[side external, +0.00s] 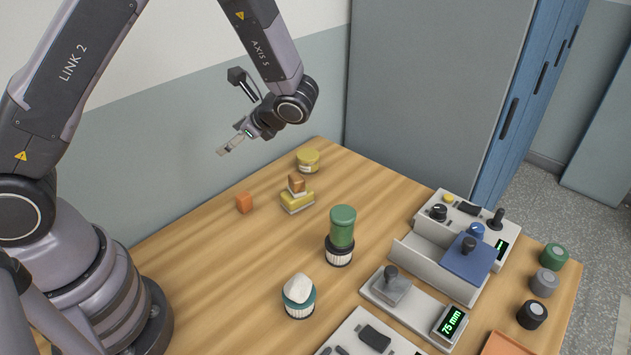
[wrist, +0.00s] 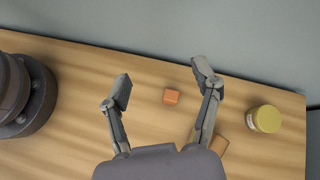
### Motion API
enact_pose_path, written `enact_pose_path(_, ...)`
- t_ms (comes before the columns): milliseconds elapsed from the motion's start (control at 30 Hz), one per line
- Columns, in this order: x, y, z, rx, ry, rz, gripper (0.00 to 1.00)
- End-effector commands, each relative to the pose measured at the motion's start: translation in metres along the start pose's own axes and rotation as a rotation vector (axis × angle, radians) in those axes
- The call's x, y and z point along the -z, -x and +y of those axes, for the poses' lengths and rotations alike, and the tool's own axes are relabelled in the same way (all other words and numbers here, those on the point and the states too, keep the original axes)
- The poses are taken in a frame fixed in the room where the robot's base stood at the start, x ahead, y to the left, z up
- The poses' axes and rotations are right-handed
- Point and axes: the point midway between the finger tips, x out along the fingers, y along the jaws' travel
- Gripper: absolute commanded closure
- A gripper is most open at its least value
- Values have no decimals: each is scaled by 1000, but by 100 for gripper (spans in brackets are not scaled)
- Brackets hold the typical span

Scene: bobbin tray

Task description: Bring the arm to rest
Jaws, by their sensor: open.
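My gripper (side external: 222,151) is raised above the back left part of the table, near the wall, with nothing held in it. In the wrist view my gripper (wrist: 161,82) has its two fingers spread wide apart. An orange cube (side external: 244,202) lies on the table below; in the wrist view the orange cube (wrist: 171,96) shows between the fingers, well below them. The gripper touches nothing.
Device panels (side external: 405,302) fill the right side. The table's left middle is clear.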

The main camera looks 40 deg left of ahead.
Motion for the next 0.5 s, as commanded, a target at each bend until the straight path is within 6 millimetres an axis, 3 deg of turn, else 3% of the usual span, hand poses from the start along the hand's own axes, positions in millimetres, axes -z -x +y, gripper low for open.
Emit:
enact_pose_path(33,-24,12,1,-35,89,56,37)
enact_pose_path(200,-86,44,21,-161,364,250,37)
enact_pose_path(500,-168,91,80,-348,819,644,37)
